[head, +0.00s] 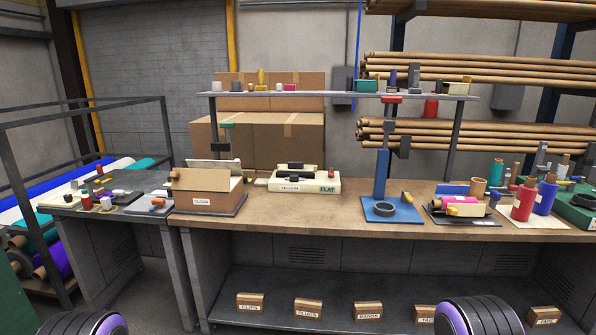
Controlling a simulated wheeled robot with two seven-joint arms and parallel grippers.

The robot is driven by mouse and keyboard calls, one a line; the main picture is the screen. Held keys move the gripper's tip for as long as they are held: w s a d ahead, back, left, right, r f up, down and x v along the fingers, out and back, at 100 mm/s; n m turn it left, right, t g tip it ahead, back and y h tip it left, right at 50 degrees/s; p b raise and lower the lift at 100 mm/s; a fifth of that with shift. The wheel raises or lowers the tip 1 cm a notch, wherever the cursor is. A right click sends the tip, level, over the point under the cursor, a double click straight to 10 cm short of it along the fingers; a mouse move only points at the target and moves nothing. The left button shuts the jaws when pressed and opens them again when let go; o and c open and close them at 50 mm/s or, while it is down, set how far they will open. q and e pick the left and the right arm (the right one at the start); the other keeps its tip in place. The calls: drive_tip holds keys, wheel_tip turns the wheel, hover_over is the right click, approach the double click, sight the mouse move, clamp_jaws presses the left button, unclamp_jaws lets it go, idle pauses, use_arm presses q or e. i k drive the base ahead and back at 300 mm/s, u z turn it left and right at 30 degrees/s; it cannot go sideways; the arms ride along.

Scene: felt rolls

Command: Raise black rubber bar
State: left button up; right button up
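A black bar (296,166) lies on a cream block (310,186) on the workbench, left of centre. A second dark piece lies in front of it on the same block; I cannot tell from here which of them is rubber. The block carries a white label and a green "FLAT" label at its front. Neither of my grippers shows in the head view. Only rounded black and purple parts of my own arms show at the bottom edge.
To the right are a blue stand (391,211) with a black ring and several coloured rolls. A shelf (340,94) runs above the bench (300,215). Bare bench lies in front of the block.

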sight(298, 168)
drive_tip(key=u, duration=0.7)
drive_tip(key=i, duration=1.7)
drive_tip(key=z, duration=0.9)
drive_tip(key=i, duration=0.75)
drive_tip(key=z, duration=0.9)
